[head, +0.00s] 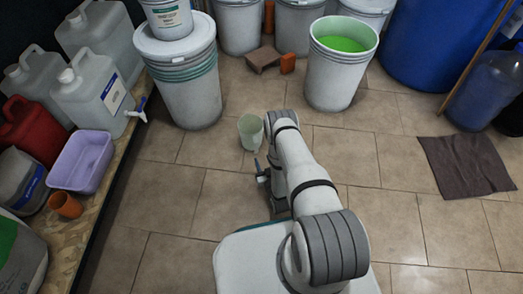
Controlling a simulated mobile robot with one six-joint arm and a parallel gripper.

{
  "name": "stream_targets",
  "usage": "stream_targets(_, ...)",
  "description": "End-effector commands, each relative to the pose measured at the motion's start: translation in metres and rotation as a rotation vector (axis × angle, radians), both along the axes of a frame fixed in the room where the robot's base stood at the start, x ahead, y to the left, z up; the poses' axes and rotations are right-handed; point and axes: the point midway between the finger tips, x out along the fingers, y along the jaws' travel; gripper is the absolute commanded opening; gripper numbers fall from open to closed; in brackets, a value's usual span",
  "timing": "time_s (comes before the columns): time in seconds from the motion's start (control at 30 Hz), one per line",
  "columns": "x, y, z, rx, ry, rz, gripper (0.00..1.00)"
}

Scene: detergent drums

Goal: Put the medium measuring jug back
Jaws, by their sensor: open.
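A pale green, translucent jug (250,131) stands upright on the tiled floor in the middle of the head view; it looks like the measuring jug, though no other jug of its kind shows for size. My gripper (262,172) is open, just this side of the jug and slightly right of it. The fingers look apart from the jug, but they are small and partly hidden by my arm.
A white drum with bright green liquid (342,45) stands beyond, right of the jug. A closed white drum (188,85) stands at left. A wooden shelf (97,215) holds canisters, a lilac tub (83,160) and an orange cup (66,204). A brown mat (467,165) lies right.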

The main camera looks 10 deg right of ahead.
Motion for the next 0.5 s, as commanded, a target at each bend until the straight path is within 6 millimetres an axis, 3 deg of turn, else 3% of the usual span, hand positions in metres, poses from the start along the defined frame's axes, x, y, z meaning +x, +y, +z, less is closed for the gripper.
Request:
stream_targets(0.1, -0.012, -0.001, 0.002, 0.0, 0.001, 0.0, 0.41)
stream_targets(0.23, -0.006, -0.002, 0.007, -0.005, 0.011, 0.002, 0.41)
stream_targets(0.37, 0.027, -0.004, 0.028, -0.02, 0.061, 0.006, 0.41)
stream_targets(0.5, 0.074, -0.006, 0.067, -0.045, 0.161, 0.009, 0.41)
